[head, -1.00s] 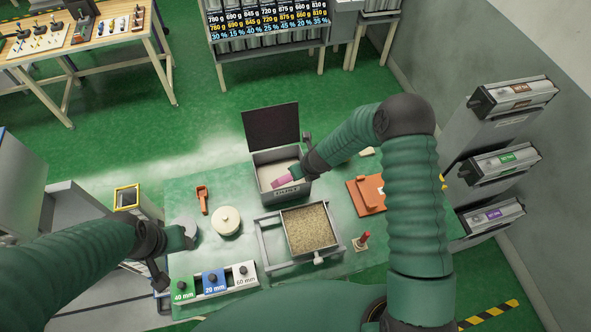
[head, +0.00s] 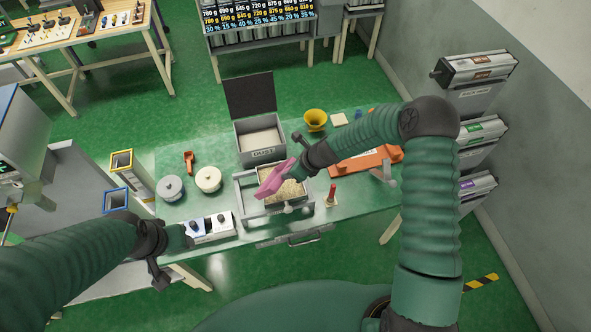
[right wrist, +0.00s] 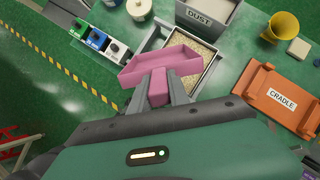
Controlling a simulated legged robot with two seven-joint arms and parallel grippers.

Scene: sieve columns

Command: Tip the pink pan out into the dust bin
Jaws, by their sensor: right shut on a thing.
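The pink pan (head: 274,180) is in my right gripper (head: 293,171), above the grain-filled tray and in front of the dust bin. In the right wrist view the pan (right wrist: 160,66) extends ahead of the shut right gripper (right wrist: 160,92), its handle between the fingers. Its visible inside looks bare pink. The dust bin (head: 262,156) is a grey box labelled DUST with a dark lid standing open at its back and pale material inside. It also shows in the right wrist view (right wrist: 199,17). My left gripper (head: 176,238) is at the table's front left; its fingers are unclear.
The grain tray (head: 302,190) sits in a metal frame below the pan. An orange cradle (head: 350,165), a yellow funnel (head: 315,119) and a red-handled tool (head: 332,195) are to the right. Two round pale lidded pots (head: 208,179) and labelled blocks (head: 212,236) are to the left.

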